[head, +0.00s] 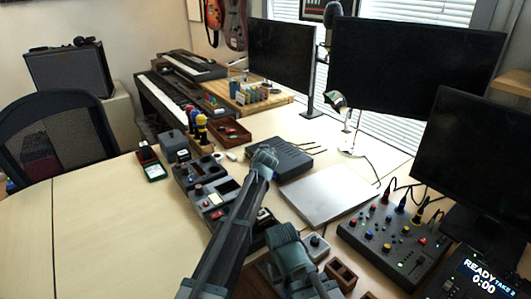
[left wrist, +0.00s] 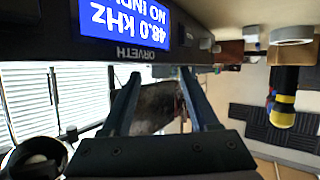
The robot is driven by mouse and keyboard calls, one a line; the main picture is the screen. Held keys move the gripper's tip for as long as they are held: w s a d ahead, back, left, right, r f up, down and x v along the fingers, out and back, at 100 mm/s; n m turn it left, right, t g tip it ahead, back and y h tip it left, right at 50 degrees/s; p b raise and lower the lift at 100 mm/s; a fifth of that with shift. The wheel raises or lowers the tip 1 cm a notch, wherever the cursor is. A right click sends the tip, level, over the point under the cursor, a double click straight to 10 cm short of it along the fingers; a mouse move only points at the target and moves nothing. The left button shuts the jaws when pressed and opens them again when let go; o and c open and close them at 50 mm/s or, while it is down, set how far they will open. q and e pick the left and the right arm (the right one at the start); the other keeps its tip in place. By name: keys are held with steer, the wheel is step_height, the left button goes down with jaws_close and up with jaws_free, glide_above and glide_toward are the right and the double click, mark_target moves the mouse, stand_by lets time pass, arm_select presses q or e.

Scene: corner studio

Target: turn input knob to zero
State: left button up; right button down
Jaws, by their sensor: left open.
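A dark unit (left wrist: 85,22) marked ORVETH fills the top left of the left wrist view, upside down, with a blue display reading 48.0 kHz. In the head view my arm links cover the middle foreground, and no fingertips can be made out.
A row of desk modules (head: 213,200), a black box (head: 286,160), a closed silver laptop (head: 327,193) and a mixer (head: 395,238) crowd the desk around my arm. Monitors (head: 410,62) stand behind. The desktop (head: 95,225) at left is clear.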

arm_select(q)
steer(key=p+v, duration=0.5)
steer(key=v, duration=0.8)
steer(key=shift+s, duration=0.4)
steer(key=shift+r, duration=0.1)
